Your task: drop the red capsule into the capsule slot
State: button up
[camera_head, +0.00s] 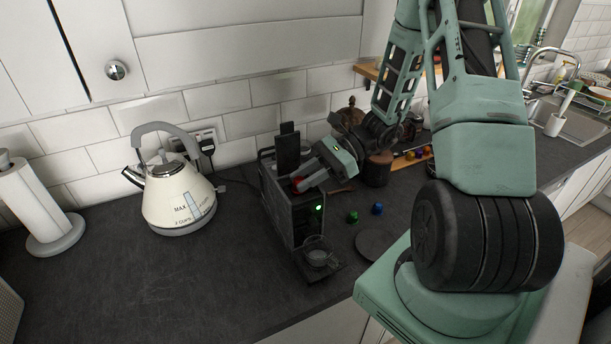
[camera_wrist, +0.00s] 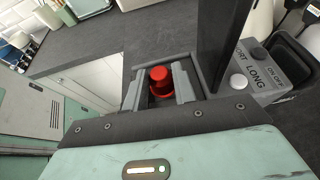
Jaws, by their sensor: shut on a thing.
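The red capsule (camera_wrist: 158,80) is between the two fingers of my gripper (camera_wrist: 158,88), which is shut on it. In the head view the red capsule (camera_head: 297,183) shows as a small red spot at the top of the dark coffee machine (camera_head: 309,218). My gripper (camera_head: 304,181) reaches in from the right over that top. In the wrist view the capsule is at the square opening of the capsule slot (camera_wrist: 143,74); how deep it sits I cannot tell. The machine's lid (camera_head: 288,148) stands upright behind the opening.
A green capsule (camera_head: 352,217) and a blue capsule (camera_head: 377,208) lie on the worktop right of the machine, near a dark round disc (camera_head: 375,245). A cream kettle (camera_head: 179,192) and a paper roll (camera_head: 34,205) stand left. The worktop between kettle and machine is clear.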

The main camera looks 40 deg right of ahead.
jog(key=o, duration=1)
notch_tip(320, 180, up, 6)
jog(key=p, duration=0.5)
dwell(0.5)
